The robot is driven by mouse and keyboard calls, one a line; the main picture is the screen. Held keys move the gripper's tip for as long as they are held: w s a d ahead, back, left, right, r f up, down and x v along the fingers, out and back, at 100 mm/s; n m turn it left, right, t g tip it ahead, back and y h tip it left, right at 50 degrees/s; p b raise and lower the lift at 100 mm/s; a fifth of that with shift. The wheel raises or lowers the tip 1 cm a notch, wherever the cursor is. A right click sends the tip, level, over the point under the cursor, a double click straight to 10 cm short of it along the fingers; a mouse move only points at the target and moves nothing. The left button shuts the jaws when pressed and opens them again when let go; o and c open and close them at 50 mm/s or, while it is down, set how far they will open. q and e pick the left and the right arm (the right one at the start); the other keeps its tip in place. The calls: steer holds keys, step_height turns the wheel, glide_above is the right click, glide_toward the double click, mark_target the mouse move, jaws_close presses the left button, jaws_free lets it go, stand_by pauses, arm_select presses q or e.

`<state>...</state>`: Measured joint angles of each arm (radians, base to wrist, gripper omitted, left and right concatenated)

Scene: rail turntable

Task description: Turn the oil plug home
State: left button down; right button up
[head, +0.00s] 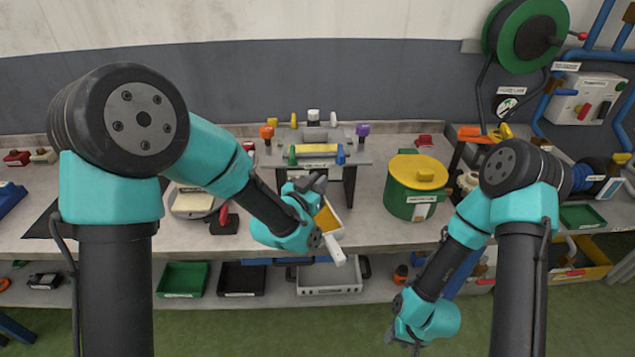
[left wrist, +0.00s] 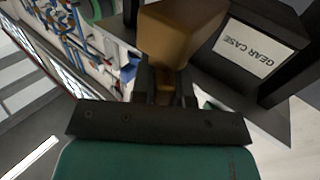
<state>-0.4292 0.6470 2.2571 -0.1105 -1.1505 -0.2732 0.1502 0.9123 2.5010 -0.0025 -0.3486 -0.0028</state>
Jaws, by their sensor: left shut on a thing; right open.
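My left gripper (head: 318,184) is in front of the grey bench fixture with coloured knobs. In the left wrist view its jaws (left wrist: 166,88) are shut on an orange-brown piece (left wrist: 178,42) with a blocky head and narrower stem, likely the oil plug. A dark box labelled GEAR CASE (left wrist: 247,47) is just right of that piece in the wrist view. Whether the plug touches or sits in the case is hidden. My right gripper (head: 418,342) hangs low, in front of the bench, open and apart from everything.
The fixture (head: 352,152) carries orange, purple, green and blue knobs and a yellow bar. A green pot with a yellow lid (head: 416,172) stands right of it. Green (head: 183,279) and black bins sit on the lower shelf.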

arm_select(q)
steer(key=shift+m+g+h, duration=0.5)
steer(key=shift+m+h, duration=0.1)
steer(key=shift+h, duration=0.1)
steer(key=shift+a+m+g+h, duration=0.1)
steer(key=shift+m+g+h, duration=1)
steer(key=shift+g+h, duration=0.15)
steer(key=shift+m+g+h, duration=1.05)
steer(key=shift+m+g, duration=0.05)
steer(key=shift+g, duration=0.55)
steer(key=c, duration=1.1)
jaws_free()
steer(key=v, duration=1.7)
steer(key=shift+a+f, duration=0.1)
steer(key=shift+f, duration=0.1)
